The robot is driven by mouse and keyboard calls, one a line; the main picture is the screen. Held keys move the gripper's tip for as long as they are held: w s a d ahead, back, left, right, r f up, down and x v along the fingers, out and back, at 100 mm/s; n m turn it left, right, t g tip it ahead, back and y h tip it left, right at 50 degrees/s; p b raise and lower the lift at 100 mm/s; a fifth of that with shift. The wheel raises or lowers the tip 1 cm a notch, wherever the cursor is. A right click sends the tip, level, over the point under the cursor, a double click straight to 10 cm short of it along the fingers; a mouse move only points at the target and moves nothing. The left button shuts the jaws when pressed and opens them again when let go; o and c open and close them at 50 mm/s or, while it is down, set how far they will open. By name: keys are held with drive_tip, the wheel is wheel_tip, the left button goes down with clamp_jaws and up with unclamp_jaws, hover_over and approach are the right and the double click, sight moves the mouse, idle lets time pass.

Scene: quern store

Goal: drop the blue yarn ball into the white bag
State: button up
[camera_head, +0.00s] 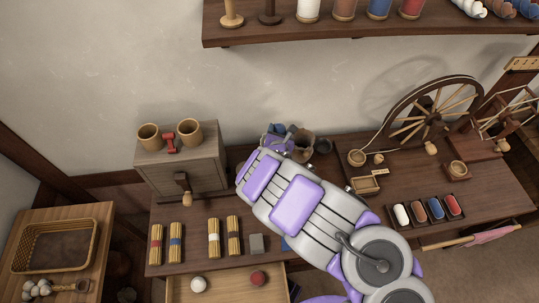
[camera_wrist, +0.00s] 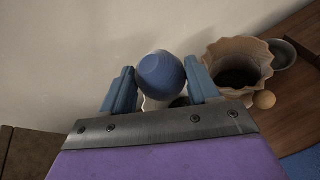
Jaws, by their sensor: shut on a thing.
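The blue yarn ball (camera_wrist: 161,75) is held between the two blue fingers of my gripper (camera_wrist: 160,85) in the wrist view. A pale rim with a dark opening shows just behind and below the ball; this looks like the white bag (camera_wrist: 151,104), mostly hidden by the ball and my gripper. In the head view my gripper (camera_head: 283,135) is at the back of the table near the wall, and my arm covers most of what lies under it. I cannot tell the height of the ball above the bag.
A tan bag (camera_wrist: 236,62) with a wavy rim stands open to the right of my gripper, with a grey bowl (camera_wrist: 283,53) beyond it and a small wooden ball (camera_wrist: 265,99) beside it. In the head view a cabinet (camera_head: 182,165) stands left and a spinning wheel (camera_head: 432,113) right.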

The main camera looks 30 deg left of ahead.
drive_tip(key=f+b, duration=0.2)
drive_tip(key=f, duration=0.1)
drive_tip(key=f+b, duration=0.2)
drive_tip(key=shift+a, duration=0.25)
drive_tip(key=shift+d, duration=0.1)
drive_tip(key=o, duration=1.1)
drive_tip(key=shift+d, duration=0.1)
drive_tip(key=o, duration=0.3)
drive_tip(key=shift+a, duration=0.2)
drive_tip(key=shift+p+v, duration=4.45)
drive_tip(key=shift+v, duration=4.15)
drive_tip(key=shift+f, duration=0.15)
